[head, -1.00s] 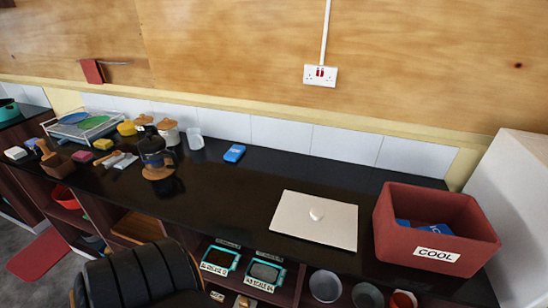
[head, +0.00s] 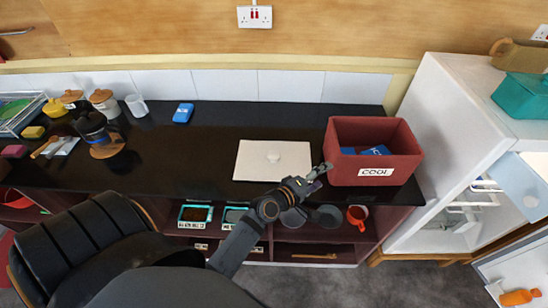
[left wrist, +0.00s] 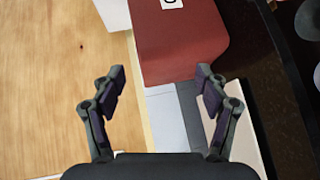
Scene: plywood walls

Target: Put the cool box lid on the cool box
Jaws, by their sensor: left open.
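The cool box (head: 343,172) is a red open-topped bin with a COOL label and blue packs (head: 375,150) inside. My left gripper (head: 322,172) is open and empty in front of the gap between lid and box. In the left wrist view its two fingers (left wrist: 158,90) stand wide apart, with the red box (left wrist: 180,45) beyond them. My right gripper is not in view.
A white fridge (head: 440,110) with its door open stands right of the box. A blue pack (head: 183,113) lies at the back of the counter.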

